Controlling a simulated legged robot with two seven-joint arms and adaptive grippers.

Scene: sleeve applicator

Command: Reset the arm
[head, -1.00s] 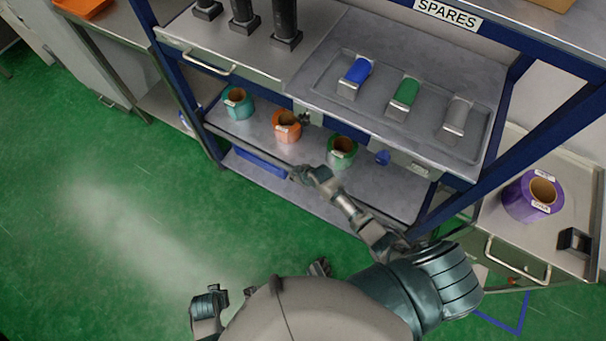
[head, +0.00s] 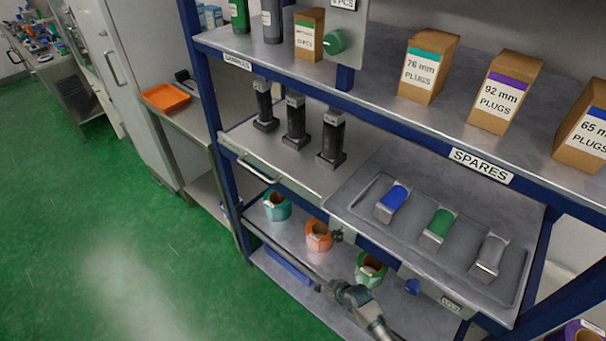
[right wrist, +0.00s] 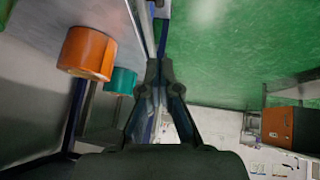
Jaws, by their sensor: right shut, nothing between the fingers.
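My right gripper (head: 328,287) is at the front edge of the lower rack shelf (head: 345,307), just left of the green roll (head: 370,270). Its arm comes up from the bottom of the head view. In the right wrist view its two fingers (right wrist: 160,68) meet at the tips, with nothing between them. An orange roll (head: 318,235) and a teal roll (head: 277,206) stand further left on that shelf. In the right wrist view the orange roll (right wrist: 88,53) and teal roll (right wrist: 121,81) are to the left of the fingers, apart from them. My left gripper is out of view.
Above are three black posts (head: 296,122) and a grey tray (head: 366,203) with blue, green and grey pieces. The top shelf holds plug boxes (head: 428,66). Blue rack uprights (head: 207,95) stand close. Green floor (head: 130,215) at left is clear.

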